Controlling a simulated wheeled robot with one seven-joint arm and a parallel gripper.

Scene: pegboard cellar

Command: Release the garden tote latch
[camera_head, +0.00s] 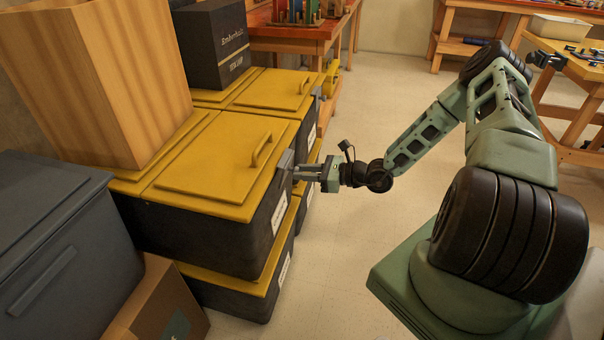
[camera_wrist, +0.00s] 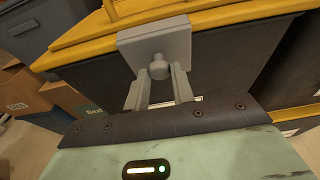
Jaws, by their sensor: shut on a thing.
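A black tote (camera_head: 220,235) with a yellow lid (camera_head: 215,170) and a yellow lid handle (camera_head: 261,150) stands on top of another like it. A grey latch (camera_head: 285,166) sits at its lid edge. In the wrist view the latch (camera_wrist: 156,42) is a square grey plate with a round knob (camera_wrist: 158,67). My gripper (camera_head: 297,172) reaches the latch from the right. In the wrist view its two fingers (camera_wrist: 158,80) are shut on the knob, one on each side. The lid looks closed. The tote's label is mostly hidden behind the fingers in the wrist view.
More yellow-lidded totes (camera_head: 275,90) stand behind. A wooden box (camera_head: 95,75) rests on the lids, and a dark box (camera_head: 212,45) stands farther back. A grey bin (camera_head: 60,250) and a cardboard box (camera_head: 165,300) are at front left. Open floor (camera_head: 345,250) lies right of the totes.

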